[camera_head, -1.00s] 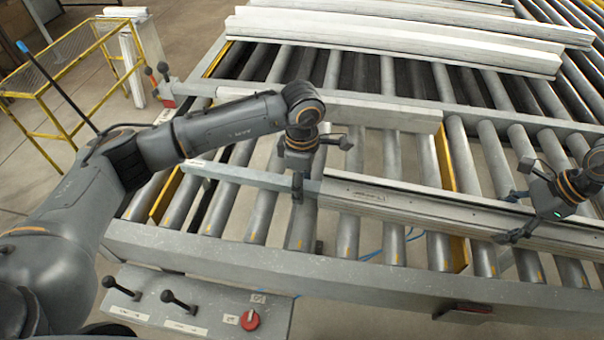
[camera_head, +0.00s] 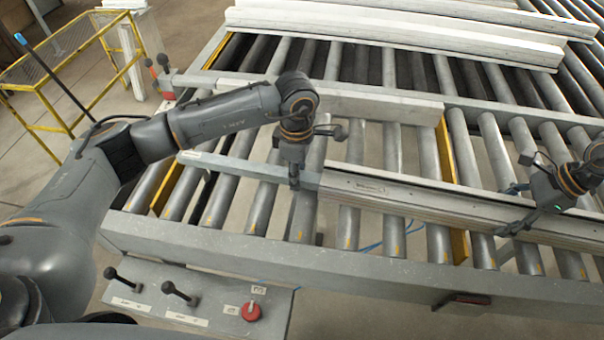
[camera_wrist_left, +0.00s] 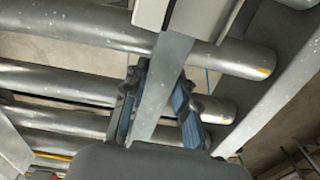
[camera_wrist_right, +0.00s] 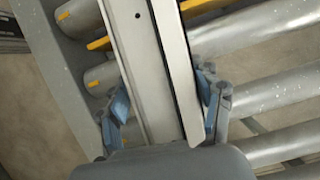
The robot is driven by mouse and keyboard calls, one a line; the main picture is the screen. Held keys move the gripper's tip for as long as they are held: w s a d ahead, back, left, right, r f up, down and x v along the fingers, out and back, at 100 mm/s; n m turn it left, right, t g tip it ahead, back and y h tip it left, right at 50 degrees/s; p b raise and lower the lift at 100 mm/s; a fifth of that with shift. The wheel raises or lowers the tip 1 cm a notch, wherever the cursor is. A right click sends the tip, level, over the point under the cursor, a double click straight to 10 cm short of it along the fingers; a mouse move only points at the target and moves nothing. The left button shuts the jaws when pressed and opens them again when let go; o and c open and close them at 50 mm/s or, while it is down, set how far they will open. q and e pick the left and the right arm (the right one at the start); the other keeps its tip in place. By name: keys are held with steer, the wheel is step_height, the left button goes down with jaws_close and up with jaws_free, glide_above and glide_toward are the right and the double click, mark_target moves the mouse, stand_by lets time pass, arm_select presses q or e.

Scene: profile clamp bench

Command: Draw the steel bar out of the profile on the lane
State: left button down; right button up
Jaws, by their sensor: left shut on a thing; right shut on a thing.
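The steel bar (camera_head: 225,167) is a flat grey strip lying across the rollers. It sticks out of the left end of the pale, slotted profile (camera_head: 400,203); the rest of it is hidden inside. My left gripper (camera_head: 294,182) is shut on the bar just left of the profile's end. In the left wrist view the bar (camera_wrist_left: 158,108) runs between the blue-padded fingers, with the profile (camera_wrist_left: 198,14) ahead. My right gripper (camera_head: 513,228) is shut around the profile at the right. In the right wrist view the profile (camera_wrist_right: 150,70) lies between its fingers.
A pale fixed beam (camera_head: 390,105) lies behind the profile. Several more profiles (camera_head: 390,35) lie at the back. A grey rail (camera_head: 300,255) runs along the front, with a lever console (camera_head: 205,310) before it. A yellow frame (camera_head: 45,95) stands at far left.

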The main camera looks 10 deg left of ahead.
mark_target(250, 165)
arm_select(q)
steer(key=shift+a, duration=5.75)
steer(key=c, duration=1)
jaws_free()
steer(key=shift+r, duration=0.1)
step_height(250, 165, up, 12)
steer(key=shift+f, duration=0.1)
arm_select(e)
steer(key=o, duration=1.9)
